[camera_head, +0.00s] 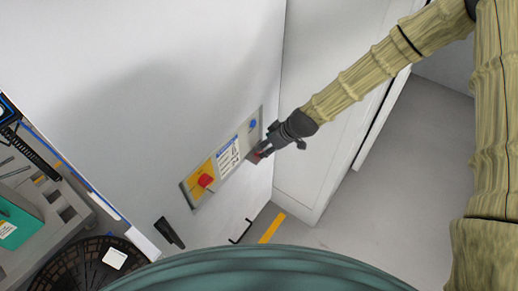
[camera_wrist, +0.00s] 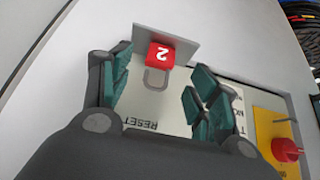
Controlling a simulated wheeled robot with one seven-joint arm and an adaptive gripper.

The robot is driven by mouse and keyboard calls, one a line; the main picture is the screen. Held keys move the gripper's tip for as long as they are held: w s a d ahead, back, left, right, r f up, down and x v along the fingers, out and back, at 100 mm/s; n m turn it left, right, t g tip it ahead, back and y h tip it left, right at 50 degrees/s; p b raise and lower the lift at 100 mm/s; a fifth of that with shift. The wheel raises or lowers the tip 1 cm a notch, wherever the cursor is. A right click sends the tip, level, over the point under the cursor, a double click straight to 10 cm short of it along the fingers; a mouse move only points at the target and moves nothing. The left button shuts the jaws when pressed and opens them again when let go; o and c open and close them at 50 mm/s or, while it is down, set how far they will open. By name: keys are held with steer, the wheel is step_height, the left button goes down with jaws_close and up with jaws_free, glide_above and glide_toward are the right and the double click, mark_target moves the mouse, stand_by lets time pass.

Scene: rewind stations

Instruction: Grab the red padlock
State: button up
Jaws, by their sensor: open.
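The red padlock (camera_wrist: 161,55) carries a white "2", upside down in the wrist view, and its grey shackle points toward my gripper. It sits at a grey plate (camera_wrist: 178,40) on the control panel; whether it hangs from the plate or rests on it, I cannot tell. In the head view the padlock (camera_head: 256,156) is a small dark red patch, mostly hidden by my gripper (camera_head: 266,149). In the wrist view my gripper (camera_wrist: 162,90) is open, its green-padded fingers on either side of the shackle, with visible gaps to it.
A black handle (camera_head: 170,232) is below. A grey tray (camera_head: 60,200) is at left. Grey floor at right is clear.

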steer(key=shift+p+x, duration=0.85)
steer(key=shift+x, duration=0.35)
steer(key=shift+p+x, duration=0.45)
steer(key=shift+x, duration=0.8)
steer(key=shift+w, duration=0.1)
steer(key=shift+r, duration=0.1)
steer(key=c, duration=1.1)
steer(key=shift+c, duration=0.2)
